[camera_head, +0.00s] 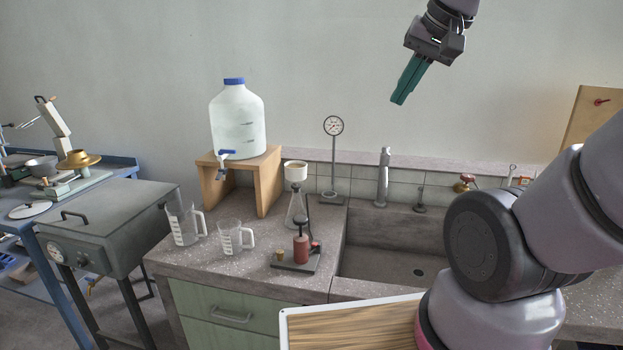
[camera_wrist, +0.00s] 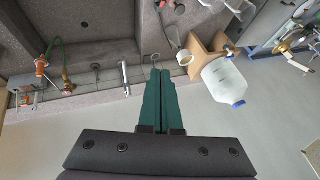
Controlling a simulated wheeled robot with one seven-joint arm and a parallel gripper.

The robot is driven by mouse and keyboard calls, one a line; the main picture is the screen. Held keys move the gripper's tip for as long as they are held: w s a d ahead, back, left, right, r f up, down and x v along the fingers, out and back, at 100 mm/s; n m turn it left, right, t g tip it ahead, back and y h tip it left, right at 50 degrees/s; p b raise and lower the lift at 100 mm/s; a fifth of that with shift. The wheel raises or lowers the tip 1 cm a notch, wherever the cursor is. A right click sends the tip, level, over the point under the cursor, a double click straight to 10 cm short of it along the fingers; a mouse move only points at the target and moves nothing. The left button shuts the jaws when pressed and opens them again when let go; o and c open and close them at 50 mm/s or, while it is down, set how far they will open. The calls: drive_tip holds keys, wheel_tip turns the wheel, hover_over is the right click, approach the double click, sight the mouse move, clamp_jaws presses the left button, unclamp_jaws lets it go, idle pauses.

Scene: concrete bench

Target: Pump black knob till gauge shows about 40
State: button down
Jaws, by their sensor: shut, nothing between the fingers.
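A small hand pump with a red body (camera_head: 300,250) and a black knob (camera_head: 299,221) on top stands on a dark base at the counter's front, left of the sink. A round white-faced gauge (camera_head: 333,126) stands on a thin post behind it, near the wall; its reading is too small to tell. My gripper (camera_head: 397,101) is high up to the right of the gauge, in front of the wall, well apart from pump and gauge. Its green fingers (camera_wrist: 158,72) are shut and empty in the wrist view. The knob cannot be made out clearly there.
A glass flask with a funnel (camera_head: 296,204) stands close behind the pump, and two measuring jugs (camera_head: 233,238) stand to its left. A large water bottle (camera_head: 238,122) sits on a wooden stand (camera_head: 267,173). The sink (camera_head: 390,256) with its tap (camera_head: 383,176) lies right of the pump.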

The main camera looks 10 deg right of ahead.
drive_tip(key=w+a+f+g, duration=0.2)
drive_tip(key=w+a, duration=0.1)
drive_tip(key=w, duration=0.3)
drive_tip(key=g+h, duration=0.2)
drive_tip(key=g, duration=0.2)
hover_over(300, 218)
wheel_tip(300, 218, down, 17)
drive_tip(key=shift+a+f, duration=0.15)
drive_tip(key=shift+s, duration=0.1)
wheel_tip(300, 218, down, 14)
drive_tip(key=shift+r, duration=0.15)
